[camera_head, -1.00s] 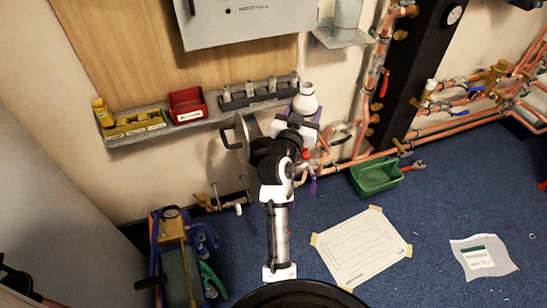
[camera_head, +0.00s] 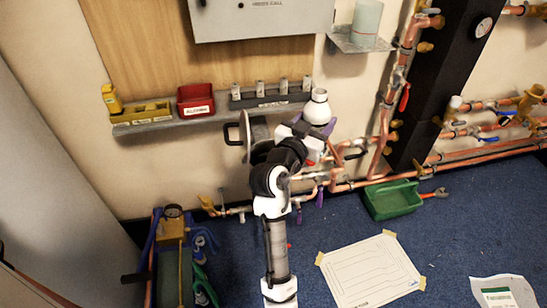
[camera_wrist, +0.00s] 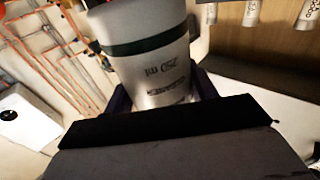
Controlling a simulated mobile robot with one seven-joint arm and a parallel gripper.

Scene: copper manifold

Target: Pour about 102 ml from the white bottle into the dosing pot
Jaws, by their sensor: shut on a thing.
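The white bottle (camera_head: 317,108) is held near the right end of the wall shelf, roughly upright, with its neck and shoulder showing above my gripper (camera_head: 322,128). In the wrist view, its pale body (camera_wrist: 150,62) with a dark green band and printed marks fills the space between the purple fingers of my gripper (camera_wrist: 163,92), which is shut on it. The bottle's top is out of the wrist view. A pale, translucent pot (camera_head: 367,18), which looks like the dosing pot, stands on a small metal wall bracket at the upper right, above and right of the bottle. Its contents cannot be seen.
The wall shelf (camera_head: 160,128) holds a yellow holder, a red bin (camera_head: 196,100) and a rack of grey cylinders (camera_head: 270,95). Copper pipes (camera_head: 384,140) run close on the right. A green tray (camera_head: 393,201) and a taped sheet (camera_head: 370,272) lie on the floor.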

